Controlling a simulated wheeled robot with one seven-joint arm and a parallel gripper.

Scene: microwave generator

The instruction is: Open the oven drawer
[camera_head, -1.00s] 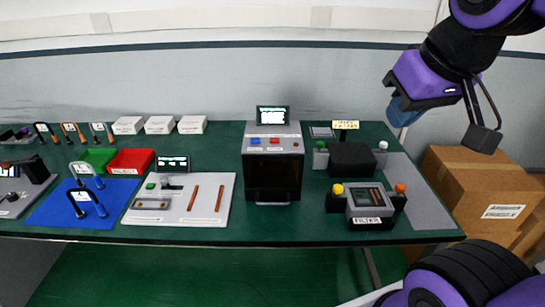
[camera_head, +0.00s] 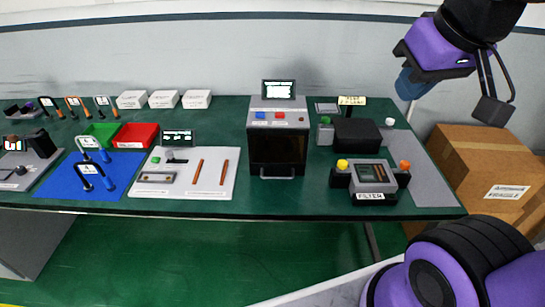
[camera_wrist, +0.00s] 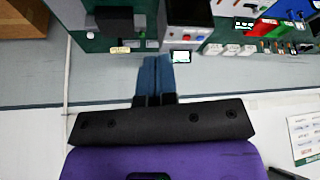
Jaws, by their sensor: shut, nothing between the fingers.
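The oven (camera_head: 277,141) is a grey and black box with a dark front, standing in the middle of the green table. A light handle bar (camera_head: 277,177) runs along the bottom of its front, and the front looks closed. Blue and red buttons and a small screen (camera_head: 279,89) are on top. My gripper (camera_head: 405,88) is up at the right, above the back right of the table and well apart from the oven. In the wrist view its blue fingers (camera_wrist: 157,75) are together with nothing between them, and the oven (camera_wrist: 188,14) shows upside down at the top.
A filter device (camera_head: 371,178) and a black box (camera_head: 357,135) stand right of the oven. A white board (camera_head: 210,184) with orange rods lies to its left. Cardboard boxes (camera_head: 490,163) are at the right, beyond the table. The table in front of the oven is clear.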

